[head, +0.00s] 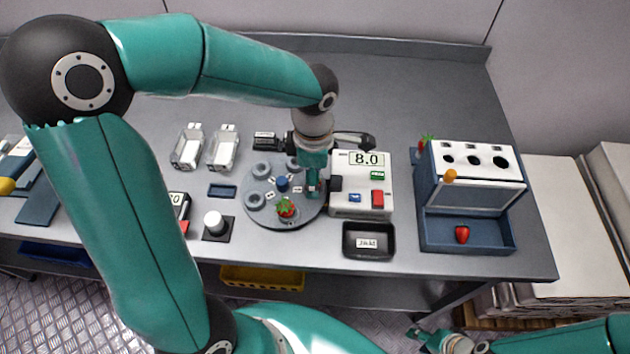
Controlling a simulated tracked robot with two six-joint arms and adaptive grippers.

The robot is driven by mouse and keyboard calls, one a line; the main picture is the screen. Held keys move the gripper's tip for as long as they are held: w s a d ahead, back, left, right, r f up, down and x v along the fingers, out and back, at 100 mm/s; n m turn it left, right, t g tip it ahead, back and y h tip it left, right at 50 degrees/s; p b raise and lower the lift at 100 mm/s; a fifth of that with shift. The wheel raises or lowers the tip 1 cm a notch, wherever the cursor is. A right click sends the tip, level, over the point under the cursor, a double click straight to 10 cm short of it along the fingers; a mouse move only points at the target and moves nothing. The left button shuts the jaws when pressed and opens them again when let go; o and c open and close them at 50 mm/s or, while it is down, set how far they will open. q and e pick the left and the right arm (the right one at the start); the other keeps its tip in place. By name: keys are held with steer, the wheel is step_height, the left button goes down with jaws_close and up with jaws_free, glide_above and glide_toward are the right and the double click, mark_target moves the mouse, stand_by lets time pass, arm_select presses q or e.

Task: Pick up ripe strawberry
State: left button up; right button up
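A red strawberry with green leaves (286,208) sits on the front of a round grey turntable (262,214). Another red berry (462,234) lies in the open lower bay of a blue and white box at the right. A third red berry with green leaves (423,144) shows partly behind that box's left side. My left gripper (313,188) points down over the turntable's right edge, right of and behind the strawberry and apart from it; its finger gap is not clear. My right gripper (416,334) is low in front of the table, far from the berries; its opening is too small to read.
A white device reading 8.0 (361,205) stands right of the turntable, with a black tray (369,227) in front. The blue and white box (465,253) has an orange piece (449,176) at its front. Clear holders (188,148) stand back left. The table's back right is free.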

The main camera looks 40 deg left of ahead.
arm_select(q)
steer(key=shift+f, duration=0.45)
steer(key=shift+c, duration=0.2)
steer(key=c, duration=0.6)
steer(key=shift+r, duration=0.1)
